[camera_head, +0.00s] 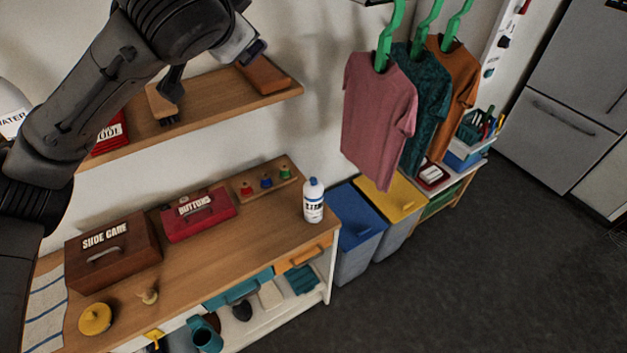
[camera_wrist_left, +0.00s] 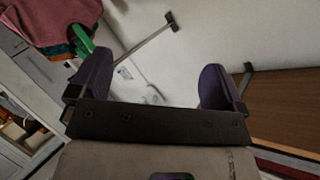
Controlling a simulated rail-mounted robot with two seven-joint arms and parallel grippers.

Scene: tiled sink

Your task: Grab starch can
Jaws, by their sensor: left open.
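The starch can appears to be the white bottle with a blue cap (camera_head: 313,201); its label is too small to read. It stands upright near the right end of the wooden counter (camera_head: 230,243). My left gripper (camera_head: 215,68) is up by the wall shelf, above and left of the can and well apart from it. Its jaws are open, with nothing seen between them. In the left wrist view the gripper (camera_wrist_left: 155,85) shows two spread dark fingers against the pale wall. I cannot make out the can there. My right gripper is not in view.
The wooden wall shelf (camera_head: 215,108) carries brushes and a red box. A red buttons box (camera_head: 197,214), a spool rack (camera_head: 265,183) and a shoe care box (camera_head: 112,252) share the counter. Hanging shirts (camera_head: 372,115) and blue and yellow bins (camera_head: 357,221) are to the right.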

